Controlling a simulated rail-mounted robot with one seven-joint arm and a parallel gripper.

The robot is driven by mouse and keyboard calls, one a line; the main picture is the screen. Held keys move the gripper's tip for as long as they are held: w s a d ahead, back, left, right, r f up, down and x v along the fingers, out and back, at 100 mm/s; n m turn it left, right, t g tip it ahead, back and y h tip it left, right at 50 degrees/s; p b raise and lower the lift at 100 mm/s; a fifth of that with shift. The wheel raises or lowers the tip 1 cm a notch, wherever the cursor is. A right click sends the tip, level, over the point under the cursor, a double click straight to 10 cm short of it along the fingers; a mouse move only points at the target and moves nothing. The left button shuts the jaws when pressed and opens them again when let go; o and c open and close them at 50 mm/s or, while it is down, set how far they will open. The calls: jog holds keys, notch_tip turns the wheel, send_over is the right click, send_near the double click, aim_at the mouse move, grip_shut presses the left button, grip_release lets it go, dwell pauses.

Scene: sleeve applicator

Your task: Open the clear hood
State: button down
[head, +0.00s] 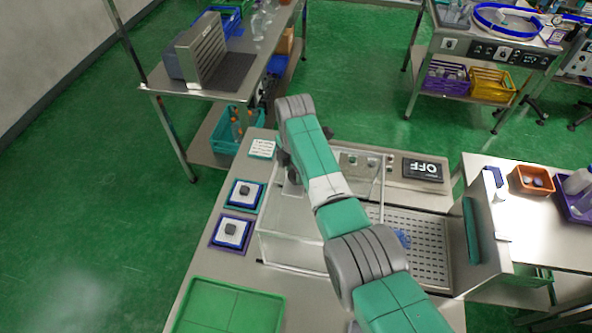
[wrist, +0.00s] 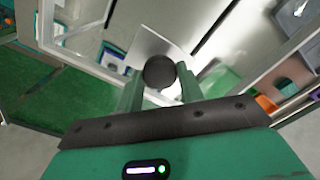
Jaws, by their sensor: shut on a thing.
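The clear hood (head: 288,248) stands as a see-through box on the steel bench, left of a perforated plate. My arm crosses over it and hides part of it. In the wrist view, my gripper (wrist: 160,88) is shut on a round black knob (wrist: 158,71), with one green finger on each side. A pale plate lies behind the knob, and clear panel edges (wrist: 47,25) show around it. In the head view my fingers are mostly hidden by the arm. How far the hood is raised, if at all, I cannot tell.
A black OFF display (head: 423,170) sits at the bench's back right. The perforated plate (head: 428,250) carries small blue pieces. Two small trays (head: 244,195) (head: 232,232) lie left of the hood, and a green tray (head: 230,308) lies in front. Green floor is free at left.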

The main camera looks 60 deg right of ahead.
jog(key=c, duration=0.9)
grip_release()
notch_tip(320, 180, up, 8)
jog(key=shift+f, duration=0.1)
jog(key=w+a+r+m+t+h+p, duration=0.45)
jog(key=w+a+r+t, duration=0.35)
jog(key=w+a+r, duration=0.7)
jog(key=w+a+r+m+t+p, duration=0.1)
jog(key=w+a+r+t, duration=0.15)
jog(key=a+r, duration=0.55)
jog(key=w+a+r+m+t+p, duration=0.15)
jog(key=a+r+t, duration=0.35)
jog(key=r, duration=0.5)
jog(key=s+a+r+m+t+y+p, duration=0.3)
jog(key=s+a+r+t, duration=0.6)
jog(key=s+a+r, duration=1)
notch_tip(320, 180, up, 4)
jog(key=s+m+y, duration=0.2)
jog(key=shift+s+a+r+p, duration=0.2)
jog(key=shift+s+r+p, duration=0.05)
jog(key=shift+s+p, duration=0.05)
